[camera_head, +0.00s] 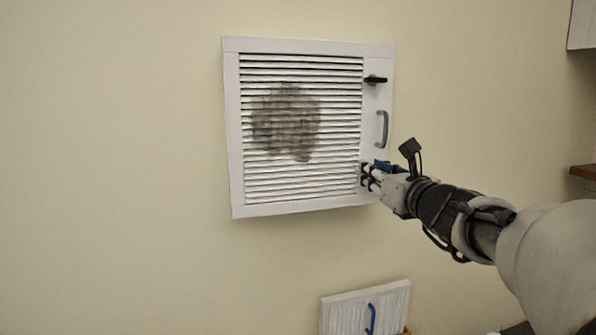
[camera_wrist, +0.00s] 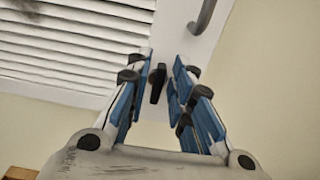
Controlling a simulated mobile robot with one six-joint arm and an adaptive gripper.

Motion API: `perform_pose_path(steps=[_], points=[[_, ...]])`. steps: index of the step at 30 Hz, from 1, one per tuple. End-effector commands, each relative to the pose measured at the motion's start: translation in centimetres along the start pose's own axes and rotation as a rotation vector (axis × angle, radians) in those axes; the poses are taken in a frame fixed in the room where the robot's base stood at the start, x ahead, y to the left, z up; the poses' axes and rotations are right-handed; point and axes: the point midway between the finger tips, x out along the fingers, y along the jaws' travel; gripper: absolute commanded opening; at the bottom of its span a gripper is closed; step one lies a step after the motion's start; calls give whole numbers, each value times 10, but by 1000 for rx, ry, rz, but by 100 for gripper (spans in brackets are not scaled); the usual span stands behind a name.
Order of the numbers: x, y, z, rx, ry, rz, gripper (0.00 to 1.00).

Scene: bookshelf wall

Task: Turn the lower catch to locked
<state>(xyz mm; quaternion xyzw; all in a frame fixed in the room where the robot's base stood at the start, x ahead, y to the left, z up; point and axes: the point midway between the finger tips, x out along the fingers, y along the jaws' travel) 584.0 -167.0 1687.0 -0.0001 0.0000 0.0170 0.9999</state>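The lower catch (camera_wrist: 157,82) is a small black knob on the white frame of a louvred wall panel (camera_head: 232,130). In the wrist view its long side runs roughly along the line of the frame. My gripper (camera_wrist: 162,70) is open, with its blue-padded fingers on either side of the catch. I cannot tell whether anything touches. In the head view my gripper (camera_head: 366,177) is at the panel's lower right edge and hides the lower catch.
The upper catch (camera_head: 375,80) is black and lies crosswise on the frame. A grey handle (camera_head: 382,129) sits between it and my gripper. A white slatted piece with a blue handle (camera_head: 371,318) is below. A wooden shelf (camera_head: 583,172) is at far right. The wall to the left is bare.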

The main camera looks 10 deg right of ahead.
Motion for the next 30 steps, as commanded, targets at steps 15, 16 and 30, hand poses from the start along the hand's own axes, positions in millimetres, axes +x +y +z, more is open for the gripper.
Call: perform_pose_path(steps=[15, 16, 30], points=[[0, 0, 0, 0, 0, 0, 0], [0, 0, 0, 0, 0, 0, 0], [0, 2, -4, -156, -2, 0, 0]])
